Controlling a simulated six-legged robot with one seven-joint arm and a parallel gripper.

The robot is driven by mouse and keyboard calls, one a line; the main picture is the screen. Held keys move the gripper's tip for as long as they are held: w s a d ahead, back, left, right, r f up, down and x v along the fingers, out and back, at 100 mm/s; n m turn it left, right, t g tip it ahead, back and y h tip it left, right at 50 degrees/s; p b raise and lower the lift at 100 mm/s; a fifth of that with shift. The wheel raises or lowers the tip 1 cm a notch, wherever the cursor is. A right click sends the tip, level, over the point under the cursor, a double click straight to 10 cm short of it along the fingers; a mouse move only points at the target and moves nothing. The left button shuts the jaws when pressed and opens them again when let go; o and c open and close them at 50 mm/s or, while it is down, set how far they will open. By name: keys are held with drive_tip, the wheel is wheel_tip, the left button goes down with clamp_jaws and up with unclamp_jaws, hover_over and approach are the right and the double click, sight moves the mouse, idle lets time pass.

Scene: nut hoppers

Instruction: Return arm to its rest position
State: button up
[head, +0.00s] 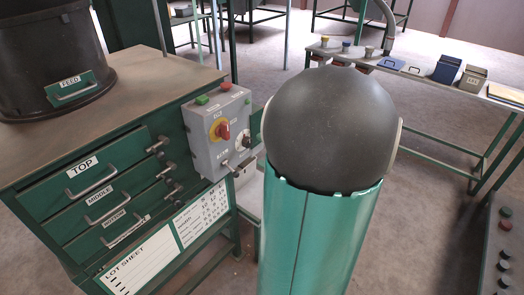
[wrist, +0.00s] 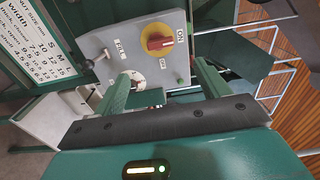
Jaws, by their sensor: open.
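My gripper (wrist: 162,72) shows in the wrist view with its two green fingers apart and nothing between them. The fingers point at a grey control box (wrist: 120,50), whose red switch (wrist: 160,43) on a yellow plate lies beyond them. A small round knob (wrist: 136,79) on the box shows between the fingers; I cannot tell whether they touch anything. In the head view the control box (head: 216,135) hangs on the side of a green drawer cabinet (head: 98,190). My large green arm link with its dark round joint fills the middle of that view and hides my gripper.
A dark hopper (head: 50,50) marked FEED stands on the cabinet top. A lot sheet (head: 143,268) hangs below the drawers. A bench at the back right holds several small containers, including a blue one (head: 447,69). A button panel (head: 503,240) stands at the right edge.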

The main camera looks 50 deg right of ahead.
idle(0.4)
drive_tip(key=w+a+n+g+y, duration=0.1)
drive_tip(key=a+n+g+y, duration=0.35)
drive_tip(key=a, duration=0.65)
drive_tip(key=w+a+n+g+y, duration=0.2)
drive_tip(key=a+n+g+y, duration=0.25)
drive_tip(key=a, duration=0.75)
drive_tip(key=s+a+r+n+g+h, duration=0.3)
drive_tip(key=s+a+n+h, duration=0.2)
drive_tip(key=a+n+h, duration=0.2)
drive_tip(key=n+h, duration=0.1)
drive_tip(key=h, duration=0.1)
drive_tip(key=shift+s+a+r+h, duration=0.2)
drive_tip(key=shift+a+r+h, duration=0.1)
drive_tip(key=shift+r, duration=0.1)
drive_tip(key=shift+d, duration=0.15)
